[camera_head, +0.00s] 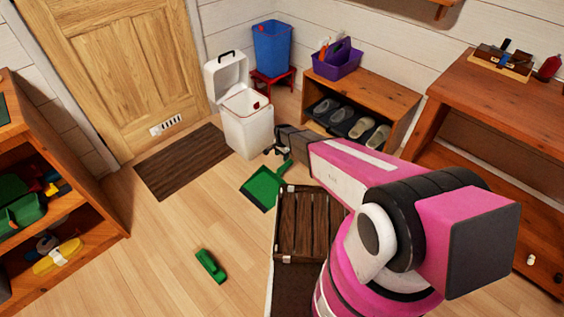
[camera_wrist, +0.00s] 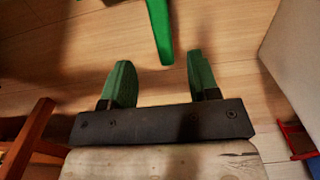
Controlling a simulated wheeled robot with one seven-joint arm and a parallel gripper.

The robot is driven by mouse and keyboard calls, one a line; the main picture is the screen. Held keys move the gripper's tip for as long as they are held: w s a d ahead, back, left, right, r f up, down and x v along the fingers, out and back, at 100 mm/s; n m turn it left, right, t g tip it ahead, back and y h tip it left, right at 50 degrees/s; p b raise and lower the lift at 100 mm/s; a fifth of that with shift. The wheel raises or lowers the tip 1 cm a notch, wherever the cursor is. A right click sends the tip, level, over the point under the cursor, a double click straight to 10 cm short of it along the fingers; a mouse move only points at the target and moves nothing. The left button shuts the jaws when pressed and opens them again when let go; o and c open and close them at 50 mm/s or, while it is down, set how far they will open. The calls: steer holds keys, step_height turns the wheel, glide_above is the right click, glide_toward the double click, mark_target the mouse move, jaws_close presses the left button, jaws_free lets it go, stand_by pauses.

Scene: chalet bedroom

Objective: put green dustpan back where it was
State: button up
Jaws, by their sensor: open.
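The green dustpan (camera_head: 263,188) lies on the wooden floor in front of the white bin, its handle pointing up and right toward my gripper (camera_head: 270,150). In the wrist view, the dustpan's green handle (camera_wrist: 159,30) points down toward the gap between the two green-padded fingers of my gripper (camera_wrist: 160,72). The fingers are apart and hold nothing. The handle's end lies near the fingertips; I cannot tell the height between them. Most of the pan is outside the wrist view.
A white bin (camera_head: 248,128) with its lid raised stands close behind my gripper. A shoe bench (camera_head: 360,88) carries a purple caddy (camera_head: 337,65). A dark slatted crate (camera_head: 308,225) sits beside my arm. A small green object (camera_head: 210,266) lies on open floor. Shelves (camera_head: 95,205) stand left.

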steer(key=s+d+r+n, duration=0.2)
steer(key=s+d+r, duration=0.5)
steer(key=r, duration=0.5)
steer(key=s+d+r+n, duration=0.3)
steer(key=s+d+r, duration=0.5)
steer(key=r, duration=0.5)
steer(key=s+d+r+n, duration=0.3)
steer(key=s+d+r, duration=0.4)
steer(key=d+r, duration=0.4)
steer(key=shift+s+d+r, duration=0.15)
steer(key=shift+d+r, duration=0.1)
steer(key=shift+r, duration=0.5)
